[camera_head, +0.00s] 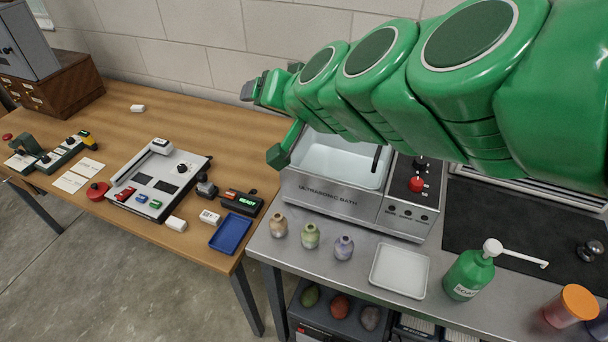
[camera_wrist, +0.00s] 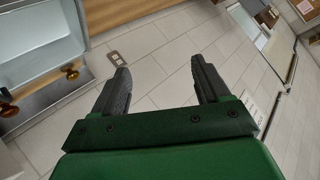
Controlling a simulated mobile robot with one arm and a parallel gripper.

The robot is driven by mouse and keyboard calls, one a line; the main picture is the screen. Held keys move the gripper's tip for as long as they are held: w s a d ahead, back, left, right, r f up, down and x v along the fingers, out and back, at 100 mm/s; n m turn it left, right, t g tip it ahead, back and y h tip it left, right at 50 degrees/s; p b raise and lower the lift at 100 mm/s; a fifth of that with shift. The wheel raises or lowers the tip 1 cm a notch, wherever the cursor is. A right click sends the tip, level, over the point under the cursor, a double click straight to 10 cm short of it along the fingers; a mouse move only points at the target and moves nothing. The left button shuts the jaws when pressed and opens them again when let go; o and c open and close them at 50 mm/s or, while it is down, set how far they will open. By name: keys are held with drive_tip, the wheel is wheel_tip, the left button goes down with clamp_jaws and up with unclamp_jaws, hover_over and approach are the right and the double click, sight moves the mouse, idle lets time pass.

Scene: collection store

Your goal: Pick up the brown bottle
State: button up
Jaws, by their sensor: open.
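The ultrasonic bath (camera_head: 336,190) stands behind the bottles. A white tray (camera_head: 399,271) and a green soap bottle (camera_head: 469,274) are to their right. A wooden table (camera_head: 215,130) on the left holds a blue tray (camera_head: 230,233) and devices. Bench space before the bottles is narrow.

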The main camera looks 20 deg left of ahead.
drive_tip(key=a+m+t, duration=0.1)
drive_tip(key=a+t, duration=0.1)
drive_tip(key=a, duration=0.3)
drive_tip(key=m+t+h, duration=0.3)
drive_tip(key=t+h, duration=0.2)
drive_tip(key=h, duration=0.5)
hover_over(275, 227)
drive_tip(key=s, duration=0.6)
wheel_tip(275, 227, down, 10)
drive_tip(key=f, duration=1.8)
drive_tip(key=shift+w+f, duration=0.2)
drive_tip(key=shift+w, duration=0.05)
drive_tip(key=shift+x, duration=3.9)
drive_tip(key=shift+f, duration=0.15)
drive_tip(key=c, duration=1.1)
